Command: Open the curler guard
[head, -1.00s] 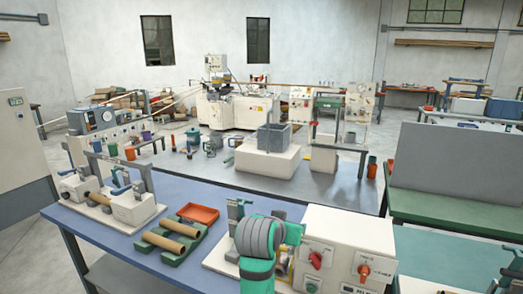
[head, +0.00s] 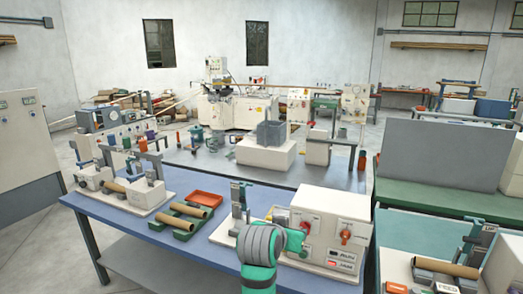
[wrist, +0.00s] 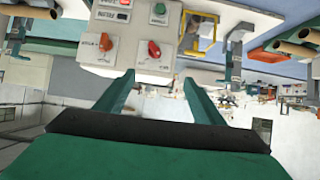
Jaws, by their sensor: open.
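A small yellow-framed part, likely the curler guard (wrist: 200,34), shows in the wrist view beside the cream control box (wrist: 128,38). I cannot tell how far the guard is open. My gripper (wrist: 160,88) is open and empty in the wrist view. Its two green fingers reach toward the box's knob face, and the yellow part lies off to their right.
A clamp post (head: 239,200) stands left of my arm on the blue bench. Cardboard tubes on a green rack (head: 183,224) and a red tray (head: 203,197) lie further left. Another bench with a similar station (head: 440,266) is at the right.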

